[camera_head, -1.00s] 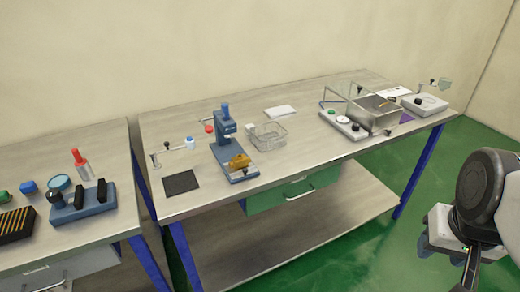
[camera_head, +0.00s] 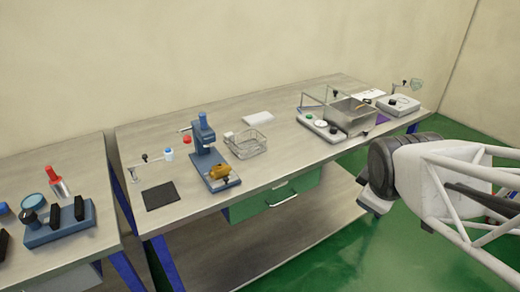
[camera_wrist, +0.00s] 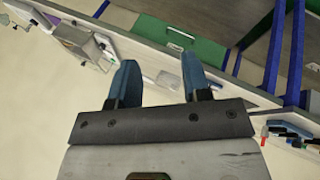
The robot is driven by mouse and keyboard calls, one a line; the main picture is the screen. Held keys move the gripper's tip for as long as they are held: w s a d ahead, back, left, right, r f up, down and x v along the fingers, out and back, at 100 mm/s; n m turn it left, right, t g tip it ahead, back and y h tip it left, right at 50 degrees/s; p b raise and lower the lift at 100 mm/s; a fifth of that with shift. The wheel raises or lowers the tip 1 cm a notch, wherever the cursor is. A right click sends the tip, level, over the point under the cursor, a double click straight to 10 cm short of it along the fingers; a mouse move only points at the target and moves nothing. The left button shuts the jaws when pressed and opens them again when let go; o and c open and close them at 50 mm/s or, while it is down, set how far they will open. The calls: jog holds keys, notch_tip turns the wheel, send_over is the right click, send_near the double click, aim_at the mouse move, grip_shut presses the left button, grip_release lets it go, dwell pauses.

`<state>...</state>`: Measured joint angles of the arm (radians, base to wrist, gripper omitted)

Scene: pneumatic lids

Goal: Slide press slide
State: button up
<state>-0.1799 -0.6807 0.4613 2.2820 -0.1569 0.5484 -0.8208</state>
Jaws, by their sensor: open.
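A blue bench press (camera_head: 203,135) stands upright on the metal workbench, left of its middle. A yellow-orange block (camera_head: 221,173) sits at the front of its base. I cannot tell whether the block is a sliding part. My gripper's two blue fingers (camera_wrist: 158,78) are apart, with nothing seen between them. In the head view my arm is at the right, in front of the bench and well away from the press; the fingers cannot be made out there. The press is not clearly seen in the wrist view.
A black mat (camera_head: 160,195) lies left of the press, and a wire basket (camera_head: 246,144) stands right of it. A metal box device (camera_head: 349,114) is farther right. A green drawer front (camera_head: 275,195) is under the bench edge. A second bench (camera_head: 85,245) stands left.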

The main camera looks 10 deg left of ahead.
jog(key=w+a+f+n+t+y, duration=0.1)
jog(key=w+a+f+n+t, duration=0.1)
jog(key=w+a+n, duration=0.5)
jog(key=n+t+y, duration=0.1)
jog(key=n+y, duration=0.7)
jog(key=n, duration=1.7)
send_near(226, 179)
jog(key=shift+w+a+f, duration=0.2)
jog(key=shift+w+f, duration=0.05)
jog(key=shift+f, duration=0.1)
jog(key=shift+w, duration=0.1)
jog(key=shift+x, duration=3.8)
jog(key=shift+a+r, duration=0.1)
